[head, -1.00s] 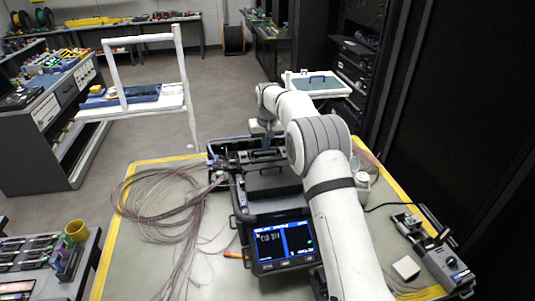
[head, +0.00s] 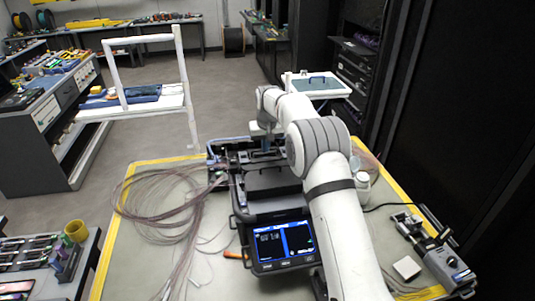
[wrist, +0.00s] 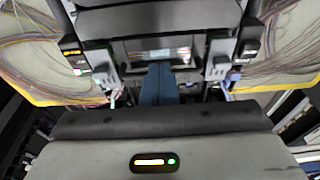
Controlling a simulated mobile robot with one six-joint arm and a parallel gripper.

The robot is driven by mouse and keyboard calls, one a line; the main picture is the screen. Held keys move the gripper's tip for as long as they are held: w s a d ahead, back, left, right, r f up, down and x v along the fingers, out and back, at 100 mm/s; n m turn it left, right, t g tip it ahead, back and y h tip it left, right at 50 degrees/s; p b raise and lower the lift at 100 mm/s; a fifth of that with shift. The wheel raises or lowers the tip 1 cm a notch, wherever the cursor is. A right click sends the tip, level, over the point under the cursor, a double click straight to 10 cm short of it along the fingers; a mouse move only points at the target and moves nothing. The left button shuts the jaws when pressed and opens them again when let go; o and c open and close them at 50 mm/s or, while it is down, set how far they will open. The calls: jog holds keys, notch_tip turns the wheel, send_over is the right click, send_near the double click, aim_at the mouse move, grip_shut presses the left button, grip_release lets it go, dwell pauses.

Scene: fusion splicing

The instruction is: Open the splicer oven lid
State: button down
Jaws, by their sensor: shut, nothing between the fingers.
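The fusion splicer (head: 275,205) stands on the worktable with its lit blue screen (head: 284,243) facing the near side. Its rear part, where the oven would be, is partly hidden behind my arm in the head view. In the wrist view the splicer body (wrist: 160,18) fills the top, with a small glossy window below its dark cover. My gripper (wrist: 160,84) shows as blue fingers, closed together and empty, at the splicer's rear edge. In the head view the gripper (head: 266,143) is small and partly covered. I cannot tell whether it touches the lid.
Loose fibre coils (head: 165,205) lie left of the splicer. A device with a cable (head: 440,258) and a small white box (head: 407,268) lie at the right. A white cart (head: 318,84) stands behind the table. Bare table shows at the front left.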

jog(key=shift+f+p, duration=0.4)
jog(key=shift+p, duration=0.2)
jog(key=shift+w+r+p, duration=0.3)
jog(key=shift+r+p, duration=0.2)
jog(key=shift+p, duration=0.1)
jog(key=shift+w+a+r+p, duration=0.2)
jog(key=shift+w+p, duration=0.1)
jog(key=shift+p, duration=0.1)
jog(key=shift+w+a+r+p, duration=0.2)
jog(key=shift+w+r+p, duration=0.5)
jog(key=shift+p, duration=0.7)
notch_tip(320, 180, up, 8)
jog(key=w+p, duration=0.3)
jog(key=shift+a+p, duration=0.4)
dwell(0.8)
